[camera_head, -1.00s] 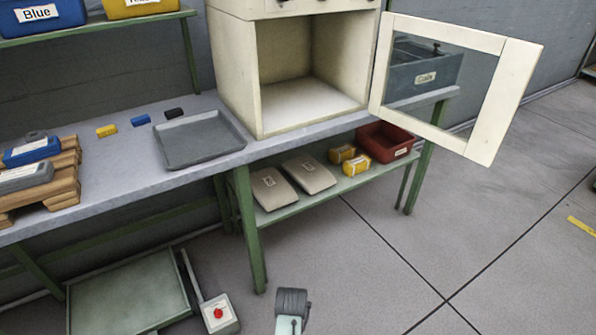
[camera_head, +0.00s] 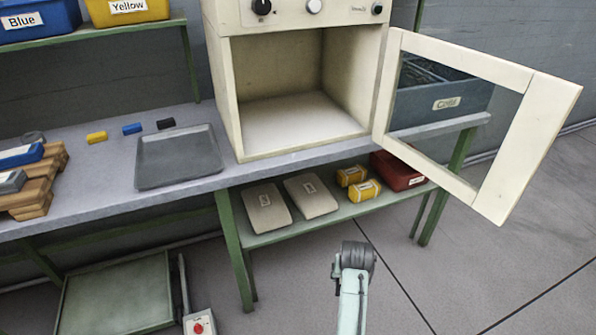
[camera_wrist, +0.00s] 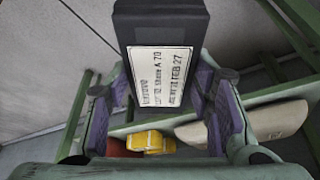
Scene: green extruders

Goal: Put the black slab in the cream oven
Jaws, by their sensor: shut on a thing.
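The black slab (camera_wrist: 162,25) is a dark block with a white printed label, in the wrist view. My gripper (camera_wrist: 165,95) is shut on it, with purple finger pads at its left and right sides. In the head view, the slab and gripper cannot be made out; only part of my arm shows at the bottom. The cream oven (camera_head: 226,95) stands on the bench, knobs along its top. Its front is open and the inside looks empty. Its windowed door (camera_head: 543,115) is swung wide open to the right.
A grey tray (camera_head: 179,170) lies on the bench left of the oven. The shelf below (camera_head: 330,214) holds pale pads (camera_head: 266,207), yellow items (camera_head: 364,190) and a red bin (camera_head: 398,172). A grey-blue bin (camera_head: 470,98) stands behind the door. Open floor lies at the right.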

